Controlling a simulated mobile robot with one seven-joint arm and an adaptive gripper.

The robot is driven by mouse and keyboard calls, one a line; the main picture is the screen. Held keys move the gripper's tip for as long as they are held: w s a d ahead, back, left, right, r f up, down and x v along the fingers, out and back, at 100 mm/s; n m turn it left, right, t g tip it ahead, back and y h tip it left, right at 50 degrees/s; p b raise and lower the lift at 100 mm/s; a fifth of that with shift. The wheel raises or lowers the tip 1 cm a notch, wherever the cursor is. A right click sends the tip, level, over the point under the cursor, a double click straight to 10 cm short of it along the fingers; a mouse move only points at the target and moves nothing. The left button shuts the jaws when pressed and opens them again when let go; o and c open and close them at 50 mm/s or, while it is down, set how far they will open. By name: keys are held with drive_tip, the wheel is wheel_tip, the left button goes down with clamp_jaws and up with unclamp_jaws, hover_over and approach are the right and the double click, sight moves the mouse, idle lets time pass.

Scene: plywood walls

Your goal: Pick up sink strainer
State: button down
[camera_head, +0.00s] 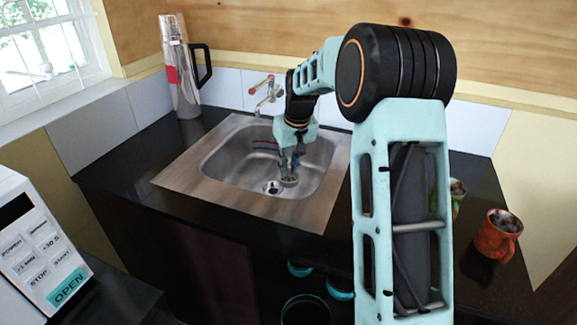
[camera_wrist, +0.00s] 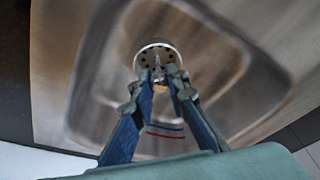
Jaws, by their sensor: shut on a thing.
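The sink strainer (camera_head: 289,181) is a small, round, grey metal disc with holes. My gripper (camera_head: 287,168) points down into the sink and is shut on the strainer. In the wrist view, the strainer (camera_wrist: 147,58) shows at the fingertips of my gripper (camera_wrist: 168,78), its knob between them. In the head view the strainer is just to the right of the drain (camera_head: 272,187) in the metal sink (camera_head: 210,184). It looks a little above the sink floor, but the exact gap is hard to tell. The fingers hide part of its knob.
A faucet (camera_head: 265,93) stands behind the sink. A tall metal flask (camera_head: 179,75) with a black handle is at the back left. A red mug (camera_head: 497,236) and a green cup (camera_head: 457,190) are on the right counter. A microwave (camera_head: 32,246) is at lower left.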

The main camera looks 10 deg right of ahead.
sight(289, 164)
drive_tip(key=shift+r+p, duration=2.3)
drive_tip(key=shift+r, duration=0.25)
